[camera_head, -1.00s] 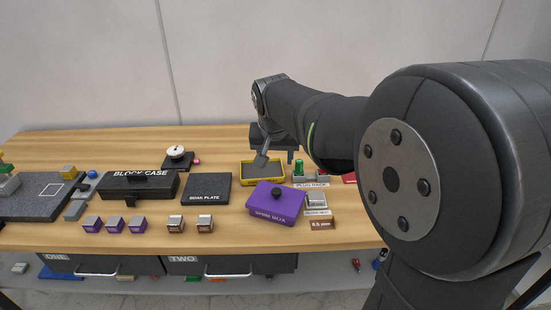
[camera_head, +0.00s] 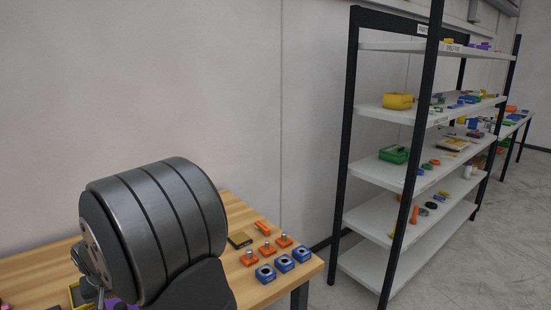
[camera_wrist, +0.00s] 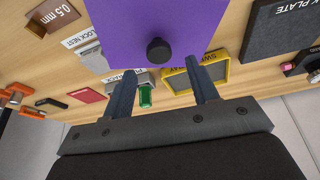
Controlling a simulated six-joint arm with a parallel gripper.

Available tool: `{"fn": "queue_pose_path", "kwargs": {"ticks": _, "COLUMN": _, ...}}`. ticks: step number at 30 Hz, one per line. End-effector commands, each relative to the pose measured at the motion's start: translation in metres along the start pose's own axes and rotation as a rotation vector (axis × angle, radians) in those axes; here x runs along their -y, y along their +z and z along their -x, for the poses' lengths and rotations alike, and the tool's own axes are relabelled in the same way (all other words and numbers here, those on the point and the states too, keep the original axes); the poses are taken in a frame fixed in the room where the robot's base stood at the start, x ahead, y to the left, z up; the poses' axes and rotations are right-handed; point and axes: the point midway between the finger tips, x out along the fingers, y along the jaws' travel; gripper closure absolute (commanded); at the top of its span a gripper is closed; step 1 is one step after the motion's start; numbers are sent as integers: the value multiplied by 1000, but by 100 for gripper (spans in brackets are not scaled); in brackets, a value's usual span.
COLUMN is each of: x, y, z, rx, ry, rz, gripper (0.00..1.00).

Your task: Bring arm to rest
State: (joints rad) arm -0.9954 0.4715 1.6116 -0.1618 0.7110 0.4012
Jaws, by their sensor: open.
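In the wrist view my gripper (camera_wrist: 160,66) is open, with its two dark fingers apart and nothing between them. A purple box or lid (camera_wrist: 185,22) with a black knob (camera_wrist: 159,50) lies just beyond the fingertips in the picture. The height of the fingers above the bench is hard to tell. In the head view a large dark joint of my arm (camera_head: 150,230) fills the lower left, and the fingers cannot be made out there.
A yellow-rimmed tray (camera_wrist: 225,67), a green plug (camera_wrist: 146,96) and a dark plate (camera_wrist: 285,30) lie near my fingers. Blue blocks (camera_head: 284,263) and orange pieces (camera_head: 267,249) sit at the bench's right end. A shelf rack (camera_head: 380,178) stands beyond, with open floor before it.

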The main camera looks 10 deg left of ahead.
Motion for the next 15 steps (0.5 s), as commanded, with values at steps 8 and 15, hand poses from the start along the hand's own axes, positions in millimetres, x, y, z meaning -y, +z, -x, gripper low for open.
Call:
{"fn": "queue_pose_path", "kwargs": {"ticks": 8, "x": 0, "y": 0, "z": -32, "rx": 1, "ry": 0, "rz": -1, "gripper": 46}}
{"fn": "queue_pose_path", "kwargs": {"ticks": 15, "x": 0, "y": 0, "z": -36, "rx": 0, "ry": 0, "rz": -1, "gripper": 46}}
